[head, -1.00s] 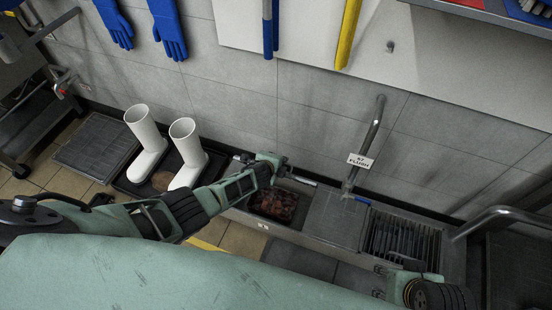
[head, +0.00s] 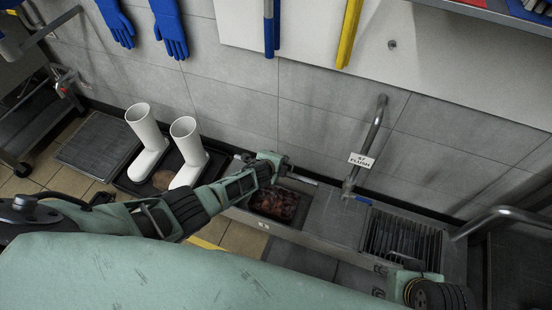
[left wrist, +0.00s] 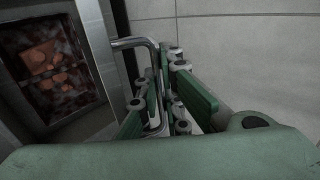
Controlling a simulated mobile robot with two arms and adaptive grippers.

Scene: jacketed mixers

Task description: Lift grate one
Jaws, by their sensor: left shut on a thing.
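My left gripper (head: 272,159) is at the wall side of a channel, beside an open pit (head: 278,206) with reddish-brown contents. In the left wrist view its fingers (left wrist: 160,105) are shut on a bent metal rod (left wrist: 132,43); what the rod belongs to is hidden. A slatted dark grate (head: 402,238) lies in the channel at the right. A flat grey panel (head: 333,217) lies between pit and grate. I cannot tell which piece is grate one. My right gripper (head: 402,279) is low at the right near the slatted grate; its fingers are not clear.
White boots (head: 147,146) stand in a dark tray at the left, beside a floor mat (head: 98,146). A bent pipe (head: 371,146) with a hanging sign (head: 361,160) rises by the wall. Another pipe (head: 500,216) bends at the right.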

